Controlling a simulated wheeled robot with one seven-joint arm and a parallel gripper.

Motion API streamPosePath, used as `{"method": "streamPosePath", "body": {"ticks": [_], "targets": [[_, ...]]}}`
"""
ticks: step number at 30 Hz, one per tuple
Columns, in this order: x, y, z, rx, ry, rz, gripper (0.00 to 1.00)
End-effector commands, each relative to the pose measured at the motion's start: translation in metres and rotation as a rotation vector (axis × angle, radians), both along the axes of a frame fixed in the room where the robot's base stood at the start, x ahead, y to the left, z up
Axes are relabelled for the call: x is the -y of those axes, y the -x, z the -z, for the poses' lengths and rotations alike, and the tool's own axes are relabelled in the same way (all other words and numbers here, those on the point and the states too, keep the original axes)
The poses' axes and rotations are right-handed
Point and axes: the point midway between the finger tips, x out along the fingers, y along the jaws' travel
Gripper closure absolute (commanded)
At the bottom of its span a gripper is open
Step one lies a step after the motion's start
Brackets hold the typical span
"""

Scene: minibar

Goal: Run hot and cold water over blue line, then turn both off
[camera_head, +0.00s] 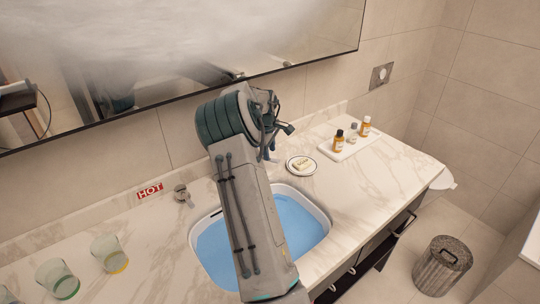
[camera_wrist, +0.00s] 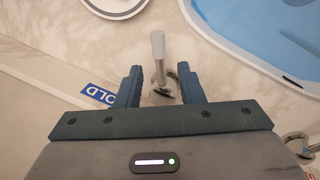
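The sink basin (camera_head: 300,222) holds blue water; it also shows at the upper right of the wrist view (camera_wrist: 270,30). I cannot make out a separate blue line. The hot handle (camera_head: 182,193) stands beside a red HOT label (camera_head: 150,191), left of the basin. In the wrist view a metal cold handle (camera_wrist: 158,50) stands between the fingers of my gripper (camera_wrist: 160,83), beside a partly hidden blue COLD label (camera_wrist: 98,93). The fingers are apart, with gaps showing around the handle. My arm hides the spout and cold handle in the head view.
A soap dish (camera_head: 301,166) sits behind the basin on the right. A white tray (camera_head: 342,152) with small bottles is further right. Several glasses stand at the counter's left, including a green one (camera_head: 58,280). The mirror (camera_head: 180,50) hangs close behind my arm. A bin (camera_head: 442,266) stands on the floor.

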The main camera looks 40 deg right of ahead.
Motion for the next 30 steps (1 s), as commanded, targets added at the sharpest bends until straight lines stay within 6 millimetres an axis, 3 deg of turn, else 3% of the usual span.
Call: {"method": "streamPosePath", "body": {"ticks": [7,18,22,30], "targets": [[0.007,-0.002,0.029,-0.001,0.001,0.002,0.65],[0.007,-0.002,0.035,0.001,0.001,0.002,0.65],[0.007,-0.002,0.035,0.001,0.001,0.002,1.00],[0.006,-0.002,0.035,0.000,0.000,0.025,1.00]]}}
